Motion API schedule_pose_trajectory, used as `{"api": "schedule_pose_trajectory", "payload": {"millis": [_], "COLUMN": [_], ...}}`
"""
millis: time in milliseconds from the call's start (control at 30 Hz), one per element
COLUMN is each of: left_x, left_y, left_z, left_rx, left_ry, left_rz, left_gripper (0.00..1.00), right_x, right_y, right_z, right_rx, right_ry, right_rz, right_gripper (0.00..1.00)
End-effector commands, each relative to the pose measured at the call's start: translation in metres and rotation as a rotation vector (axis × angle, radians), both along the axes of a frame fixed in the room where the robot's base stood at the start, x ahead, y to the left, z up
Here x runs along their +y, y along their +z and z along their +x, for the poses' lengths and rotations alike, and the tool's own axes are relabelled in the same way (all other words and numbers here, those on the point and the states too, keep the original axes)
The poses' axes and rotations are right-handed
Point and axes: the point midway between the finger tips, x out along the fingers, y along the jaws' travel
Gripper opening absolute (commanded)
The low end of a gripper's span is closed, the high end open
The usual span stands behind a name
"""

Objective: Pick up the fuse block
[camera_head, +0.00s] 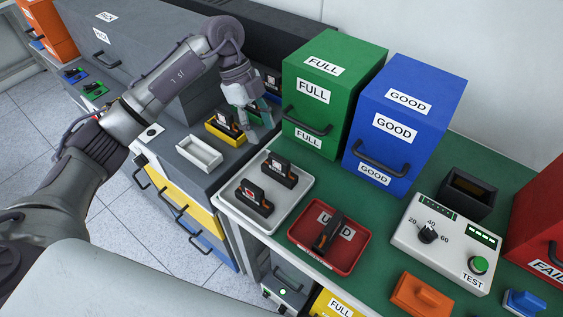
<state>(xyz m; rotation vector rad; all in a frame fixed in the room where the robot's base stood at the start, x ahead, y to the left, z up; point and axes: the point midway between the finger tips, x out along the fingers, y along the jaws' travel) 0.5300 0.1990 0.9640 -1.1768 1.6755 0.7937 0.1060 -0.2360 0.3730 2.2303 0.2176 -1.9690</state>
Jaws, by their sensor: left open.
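Several black blocks that look like fuse blocks are in view. One dark block (278,171) and another (254,199) stand on the white tray (303,201). One (328,233) lies in the red tray (358,258) marked USED, and one (227,123) sits in a yellow holder on the grey cabinet. Which one the task means I cannot tell. My left gripper (256,118) points down over the grey cabinet, just right of the block in the yellow holder. It is open. A green and dark item behind it is partly hidden by the fingers. My right gripper is not in view.
A green cabinet (328,82) marked FULL and a blue cabinet (404,110) marked GOOD stand right of the gripper. An empty white holder (199,151) lies left. A tester (446,242), an orange block (421,295) and a red FAIL cabinet (540,225) are at right.

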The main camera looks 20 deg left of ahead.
Motion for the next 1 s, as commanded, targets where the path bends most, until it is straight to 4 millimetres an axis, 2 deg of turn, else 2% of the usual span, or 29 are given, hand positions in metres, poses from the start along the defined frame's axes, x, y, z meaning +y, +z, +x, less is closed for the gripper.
{"api": "schedule_pose_trajectory", "payload": {"millis": [33,100,233,333,500,600,800,1000], "left_x": [-0.005,-0.011,-0.019,-0.022,-0.029,-0.039,-0.049,-0.05], "left_y": [-0.01,-0.023,-0.042,-0.051,-0.06,-0.072,-0.095,-0.099], "left_z": [-0.003,-0.004,-0.007,-0.007,-0.009,-0.01,-0.012,-0.012], "left_rx": [0.005,0.004,0.003,0.0,0.002,0.003,0.0,-0.003], "left_ry": [-0.003,-0.003,-0.003,-0.004,-0.005,-0.007,-0.004,-0.003], "left_rz": [-0.002,-0.003,-0.004,-0.004,-0.006,-0.006,-0.005,-0.005], "left_gripper": [0.48,0.48,0.48,0.48,0.48,0.48,0.48,0.48], "right_x": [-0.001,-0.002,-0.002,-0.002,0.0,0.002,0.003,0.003], "right_y": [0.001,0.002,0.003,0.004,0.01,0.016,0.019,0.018], "right_z": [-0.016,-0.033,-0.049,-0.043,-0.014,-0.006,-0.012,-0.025], "right_rx": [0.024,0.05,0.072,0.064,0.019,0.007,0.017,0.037], "right_ry": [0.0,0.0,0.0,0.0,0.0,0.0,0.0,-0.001], "right_rz": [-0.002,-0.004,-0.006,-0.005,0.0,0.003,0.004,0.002], "right_gripper": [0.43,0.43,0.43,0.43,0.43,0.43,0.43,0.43]}}
